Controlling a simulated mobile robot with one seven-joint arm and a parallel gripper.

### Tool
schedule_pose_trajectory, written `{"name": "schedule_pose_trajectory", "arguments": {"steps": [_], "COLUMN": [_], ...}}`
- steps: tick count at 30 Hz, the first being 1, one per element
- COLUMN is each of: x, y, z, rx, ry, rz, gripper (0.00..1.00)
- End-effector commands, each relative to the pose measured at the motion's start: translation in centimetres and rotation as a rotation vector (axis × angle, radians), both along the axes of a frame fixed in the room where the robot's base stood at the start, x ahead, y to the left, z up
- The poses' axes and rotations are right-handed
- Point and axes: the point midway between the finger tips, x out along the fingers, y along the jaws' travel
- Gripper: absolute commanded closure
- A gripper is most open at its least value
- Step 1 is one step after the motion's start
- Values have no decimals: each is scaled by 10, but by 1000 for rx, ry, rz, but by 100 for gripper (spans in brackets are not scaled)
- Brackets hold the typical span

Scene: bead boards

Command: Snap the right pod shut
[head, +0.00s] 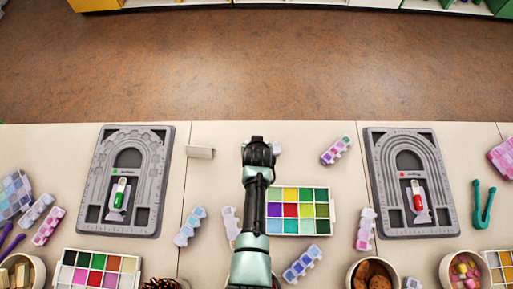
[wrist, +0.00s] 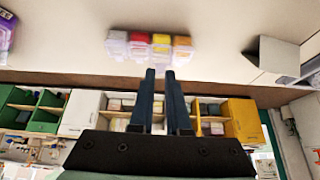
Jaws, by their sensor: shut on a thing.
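The right pod (head: 417,202), a small red and white piece, sits in the middle of the right grey bead board (head: 376,139). A dark label with red marking lies just above it. Whether its lid is open is too small to tell. A matching green and white pod (head: 119,195) sits on the left board (head: 162,139). My gripper (head: 259,142) is at the back middle of the table, well left of the right board. In the wrist view its fingers (wrist: 160,73) are close together, tips at the edge of a clear bead box (wrist: 117,45). The grip itself is unclear.
A colour-grid tray (head: 331,205) lies between the boards, right of my arm. A small bead box (head: 336,150) and a bead strip (head: 366,230) lie left of the right board. A teal tool (head: 484,204) lies to its right. A white card stand (head: 200,152) is at the back.

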Motion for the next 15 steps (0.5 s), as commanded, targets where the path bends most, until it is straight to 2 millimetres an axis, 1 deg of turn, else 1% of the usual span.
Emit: {"name": "schedule_pose_trajectory", "arguments": {"steps": [1, 3, 9, 15], "x": [7, 12, 21, 27], "y": [0, -1, -1, -1], "z": [-1, -2, -7, -9], "rx": [3, 4, 7, 10], "ry": [41, 106, 266, 374], "rz": [-3, -2, -1, -1], "gripper": [100, 100, 100, 100]}}
